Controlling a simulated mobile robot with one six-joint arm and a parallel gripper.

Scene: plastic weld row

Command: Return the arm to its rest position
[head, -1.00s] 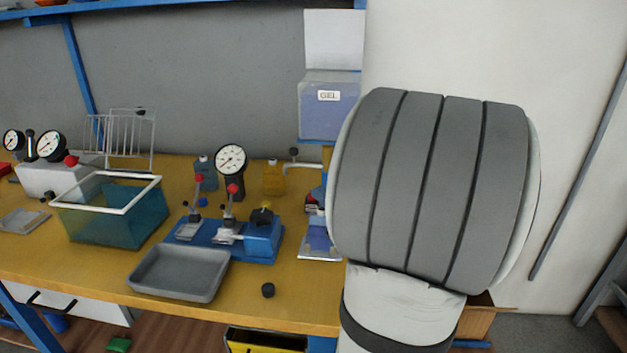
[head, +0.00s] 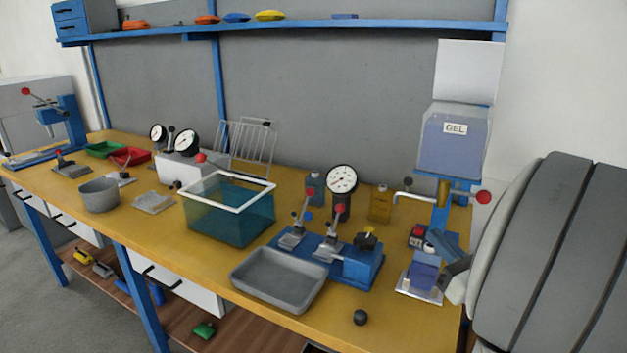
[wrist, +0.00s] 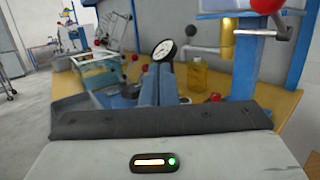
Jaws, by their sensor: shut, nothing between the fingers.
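My arm shows as a large grey ribbed link at the right edge of the head view, beside the bench's right end. My gripper (wrist: 158,72) shows in the wrist view, its two bluish fingers side by side and shut, with nothing between them. It points over the bench toward the pressure gauge (wrist: 163,50).
The wooden bench (head: 215,262) holds a teal water tank (head: 228,218), a grey tray (head: 278,279), a blue lever fixture (head: 362,268) and a gauge (head: 341,179). The GEL dispenser (head: 453,143) stands close to my arm. A black cap (head: 360,317) lies near the front edge.

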